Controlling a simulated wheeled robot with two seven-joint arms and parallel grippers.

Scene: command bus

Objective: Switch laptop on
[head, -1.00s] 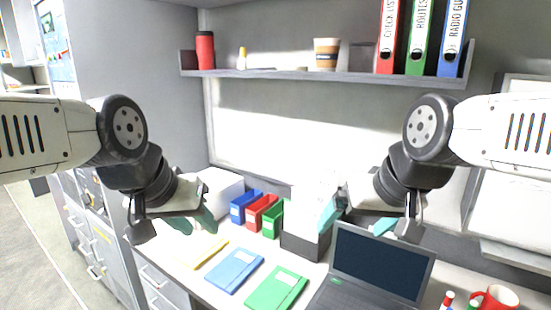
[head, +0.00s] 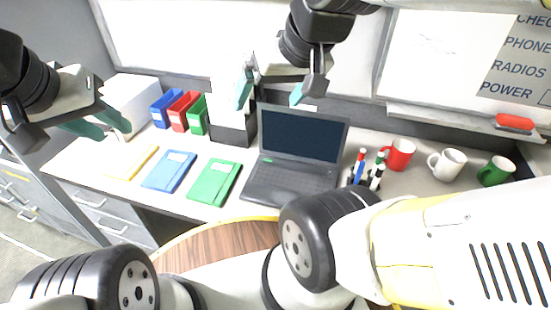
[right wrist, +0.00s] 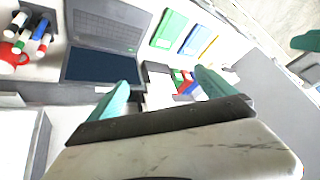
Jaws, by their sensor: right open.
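The open laptop (head: 302,136) stands on the desk with a dark screen and its keyboard (head: 290,183) facing me. A small green mark (head: 267,160) shows on its keyboard deck near the hinge, at the left. It also shows in the right wrist view (right wrist: 103,66). My right gripper (head: 270,92) is open and empty, above and behind the laptop's screen; its teal fingers (right wrist: 160,92) are spread in the right wrist view. My left gripper (head: 105,125) is at the left, over the desk near the white box, with its teal fingers apart and nothing between them.
Yellow, blue (head: 169,171) and green (head: 214,182) folders lie left of the laptop. A pen holder (head: 366,172) and red, white (head: 447,163) and green mugs stand to its right. A dark paper holder (head: 233,125) stands behind. My right forearm spans the lower right.

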